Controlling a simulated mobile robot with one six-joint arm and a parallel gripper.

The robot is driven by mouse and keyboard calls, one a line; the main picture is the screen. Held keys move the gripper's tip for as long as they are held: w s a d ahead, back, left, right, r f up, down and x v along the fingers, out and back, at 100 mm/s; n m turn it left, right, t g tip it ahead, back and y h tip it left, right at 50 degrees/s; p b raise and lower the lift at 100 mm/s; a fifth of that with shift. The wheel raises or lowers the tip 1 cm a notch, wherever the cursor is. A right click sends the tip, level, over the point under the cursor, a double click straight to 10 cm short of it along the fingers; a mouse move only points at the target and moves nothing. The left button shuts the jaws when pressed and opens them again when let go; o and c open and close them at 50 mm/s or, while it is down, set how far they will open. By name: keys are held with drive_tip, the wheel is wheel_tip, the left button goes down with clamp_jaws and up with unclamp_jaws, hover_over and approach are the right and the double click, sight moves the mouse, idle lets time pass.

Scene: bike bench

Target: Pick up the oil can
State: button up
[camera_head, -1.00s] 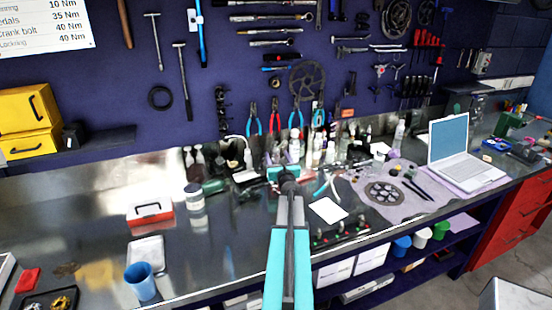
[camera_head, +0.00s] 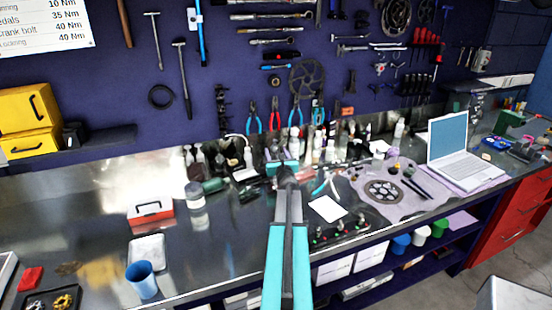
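My arm reaches from the bottom middle of the view over the bench. My gripper (camera_head: 283,167) is at its far end, in front of the crowd of bottles at the back of the bench. Its fingers are small and hidden behind my wrist, so I cannot tell whether they are open or shut, or hold anything. Several bottles and cans (camera_head: 318,150) stand along the back wall around and behind the gripper. I cannot pick out for certain which one is the oil can; part of this group is hidden by the gripper.
A white jar (camera_head: 195,196), a red-and-white box (camera_head: 150,213) and a blue cup (camera_head: 141,279) stand left of my arm. A white card (camera_head: 328,208), a mat with a chainring (camera_head: 384,191) and a laptop (camera_head: 456,145) lie right. Tools hang on the wall behind.

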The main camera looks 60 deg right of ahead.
sight(276, 149)
drive_tip(key=c, duration=1.2)
drive_tip(key=shift+r, duration=0.2)
drive_tip(key=shift+r+p, duration=0.4)
drive_tip(key=shift+r, duration=4.45)
drive_tip(key=shift+f, duration=0.1)
